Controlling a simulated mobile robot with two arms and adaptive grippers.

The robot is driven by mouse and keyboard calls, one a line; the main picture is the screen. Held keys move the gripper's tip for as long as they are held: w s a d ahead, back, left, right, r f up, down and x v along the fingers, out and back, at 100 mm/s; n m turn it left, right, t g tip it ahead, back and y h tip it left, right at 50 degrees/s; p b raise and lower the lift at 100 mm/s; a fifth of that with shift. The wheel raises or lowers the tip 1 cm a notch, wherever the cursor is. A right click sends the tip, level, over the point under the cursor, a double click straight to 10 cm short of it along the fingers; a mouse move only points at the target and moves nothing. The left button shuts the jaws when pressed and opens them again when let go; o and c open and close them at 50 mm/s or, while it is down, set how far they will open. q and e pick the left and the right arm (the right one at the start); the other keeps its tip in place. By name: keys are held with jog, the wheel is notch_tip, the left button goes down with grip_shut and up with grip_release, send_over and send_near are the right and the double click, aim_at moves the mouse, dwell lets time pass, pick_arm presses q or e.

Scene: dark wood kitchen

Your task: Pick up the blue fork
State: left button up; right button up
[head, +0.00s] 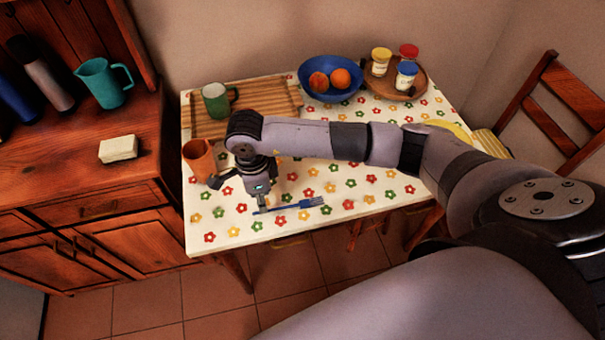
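The blue fork (300,204) lies flat near the front edge of the flower-patterned table, its tines toward the right. My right arm reaches in from the right across the table. My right gripper (261,206) points down at the left end of the fork's handle. Its fingertips are small and seem very close to the handle or around it; I cannot tell whether they touch it or how far apart they are. My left gripper is not in view.
An orange mug (198,160) stands just left of my gripper. A green mug (215,102) stands on a striped wooden board (262,94). A blue bowl (315,67) with fruit and a round tray (419,88) with jars are at the back. The table's front edge is close.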

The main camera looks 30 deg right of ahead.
aim_at(288, 207)
jog(key=f, duration=0.1)
jog(key=f+p, duration=0.1)
jog(key=f, duration=0.1)
jog(key=d+f, duration=0.1)
jog(key=f, duration=0.1)
jog(key=shift+s+f+p, duration=0.1)
jog(key=shift+f+p, duration=0.1)
jog(key=shift+p, duration=0.2)
jog(key=shift+f, duration=0.3)
grip_shut()
